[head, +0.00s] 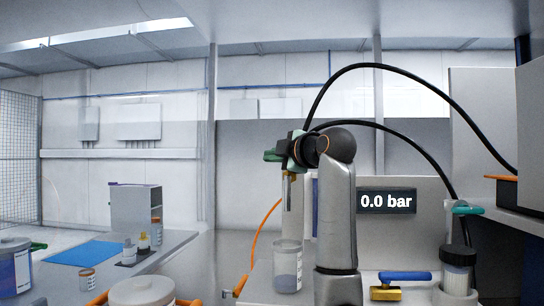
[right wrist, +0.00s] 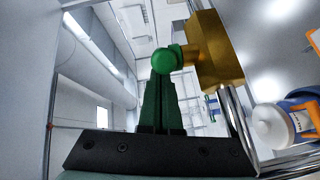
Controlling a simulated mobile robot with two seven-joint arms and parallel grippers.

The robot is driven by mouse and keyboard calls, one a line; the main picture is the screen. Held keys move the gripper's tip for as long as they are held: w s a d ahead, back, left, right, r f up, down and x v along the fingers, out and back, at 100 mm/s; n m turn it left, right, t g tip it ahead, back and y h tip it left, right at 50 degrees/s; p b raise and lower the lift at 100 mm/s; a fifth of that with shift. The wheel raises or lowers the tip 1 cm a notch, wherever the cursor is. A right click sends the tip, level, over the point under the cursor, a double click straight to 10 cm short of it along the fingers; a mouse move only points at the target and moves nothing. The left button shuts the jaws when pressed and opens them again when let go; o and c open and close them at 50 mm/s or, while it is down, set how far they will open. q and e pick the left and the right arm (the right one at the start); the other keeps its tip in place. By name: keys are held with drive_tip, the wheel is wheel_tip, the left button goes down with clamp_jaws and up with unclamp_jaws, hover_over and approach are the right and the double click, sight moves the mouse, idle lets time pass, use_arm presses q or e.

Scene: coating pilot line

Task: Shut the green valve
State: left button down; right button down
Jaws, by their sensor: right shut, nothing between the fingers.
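The green valve shows in the head view as a green handle (head: 272,155) high on an upright pipe, left of my right arm. In the right wrist view its rounded green handle end (right wrist: 165,60) lies just beyond my fingertips, beside the brass valve body (right wrist: 218,55). My right gripper (head: 295,157) is at the valve, partly hidden by my own arm. Its dark green fingers (right wrist: 160,86) are together, with nothing between them. The tips overlap the handle end in the picture; whether they touch it I cannot tell. My left gripper is not in view.
A display (head: 387,201) reads 0.0 bar. A blue-handled valve (head: 405,276) sits low on the right, beside a black-capped container (head: 458,262). A clear vessel (head: 287,268) stands below the green valve. Black hoses (head: 400,72) arch overhead. A side bench holds a blue mat (head: 84,253).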

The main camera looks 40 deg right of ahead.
drive_tip(key=shift+m+h, duration=0.3)
drive_tip(key=shift+h, duration=0.2)
drive_tip(key=shift+w+d+m+g+h+p, duration=0.15)
drive_tip(key=shift+m+g+h+p, duration=0.15)
drive_tip(key=shift+m+h+p, duration=0.15)
